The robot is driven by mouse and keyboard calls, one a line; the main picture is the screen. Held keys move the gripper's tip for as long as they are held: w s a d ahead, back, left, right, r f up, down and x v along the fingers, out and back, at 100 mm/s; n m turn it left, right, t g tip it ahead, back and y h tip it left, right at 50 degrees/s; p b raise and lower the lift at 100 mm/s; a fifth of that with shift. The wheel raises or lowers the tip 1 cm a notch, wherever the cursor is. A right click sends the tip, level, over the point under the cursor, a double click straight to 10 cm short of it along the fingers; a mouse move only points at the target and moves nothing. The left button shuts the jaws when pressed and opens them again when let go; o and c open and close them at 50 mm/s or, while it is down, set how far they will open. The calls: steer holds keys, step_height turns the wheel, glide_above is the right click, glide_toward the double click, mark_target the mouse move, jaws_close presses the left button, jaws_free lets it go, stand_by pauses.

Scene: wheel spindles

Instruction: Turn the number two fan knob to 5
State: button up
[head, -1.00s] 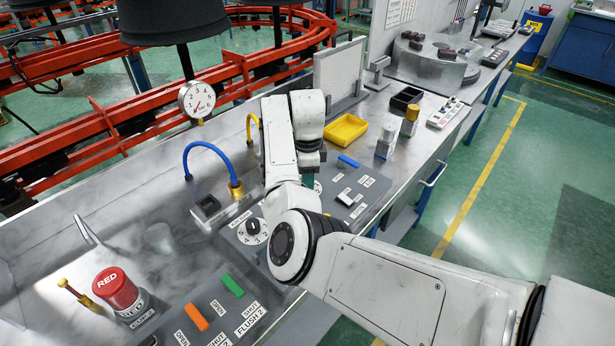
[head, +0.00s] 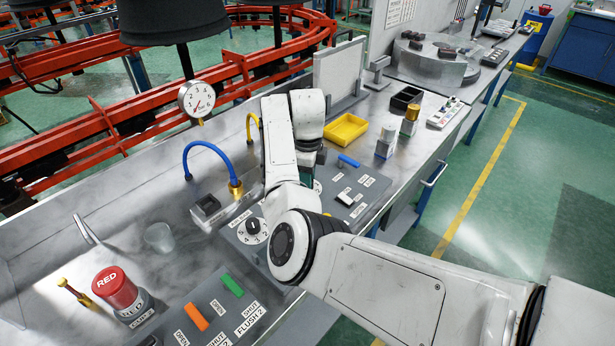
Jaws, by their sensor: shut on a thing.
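My gripper (head: 309,158) points down at the far end of my arm, over the grey control panel, and is mostly hidden behind my own arm links. It is shut at the second white dial (head: 317,186), of which only a small edge shows. The number two fan knob is hidden there, so its setting cannot be read. A nearer black knob (head: 253,227) on a white numbered dial (head: 246,238) sits left of my elbow. It stands apart from my gripper.
A gauge (head: 197,98) stands at the back rail. A blue hose (head: 205,146) arches behind the panel. A yellow tray (head: 345,130) lies beyond my gripper.

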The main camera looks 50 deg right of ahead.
steer(key=o, duration=1)
steer(key=shift+o, duration=0.2)
steer(key=shift+r, duration=0.1)
step_height(320, 180, up, 11)
steer(key=b, duration=0.1)
steer(key=shift+f, duration=0.2)
